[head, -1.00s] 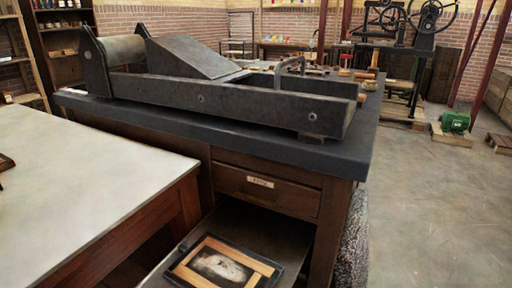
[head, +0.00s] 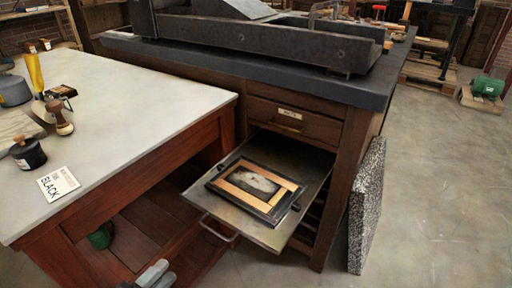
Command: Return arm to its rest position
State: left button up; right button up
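My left gripper (head: 154,275) shows only as grey finger parts at the bottom edge of the head view, in front of the red-brown table. The rest of it is cut off, and I cannot tell how far apart its fingers are. Nothing is seen in it. It is apart from the pulled-out tray (head: 196,190) and its handle, to their lower left. My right gripper is out of view. A wood-framed plate (head: 255,187) with a pale oval picture lies on the tray.
A hand press (head: 260,32) stands on the dark-topped bench (head: 150,47). The pale-topped table (head: 150,100) holds a card marked BLACK (head: 58,184), a dark pot (head: 27,153) and a wooden-handled stamp (head: 60,118).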

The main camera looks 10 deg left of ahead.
pick_arm(q)
jog(key=s+d+n+g+y, duration=0.5)
jog(key=s+n+g, duration=0.5)
jog(key=n+g, duration=0.45)
jog(key=w+d+f+t+h, duration=0.3)
jog(key=w+d+f+t, duration=0.15)
jog(key=w+t, duration=0.4)
notch_tip(320, 180, up, 16)
jog(key=s+a+p, duration=0.2)
jog(key=p, duration=1.7)
jog(key=shift+s+f+n+y+p, duration=0.15)
jog(key=shift+n+y+p, duration=0.25)
jog(key=shift+n, duration=0.05)
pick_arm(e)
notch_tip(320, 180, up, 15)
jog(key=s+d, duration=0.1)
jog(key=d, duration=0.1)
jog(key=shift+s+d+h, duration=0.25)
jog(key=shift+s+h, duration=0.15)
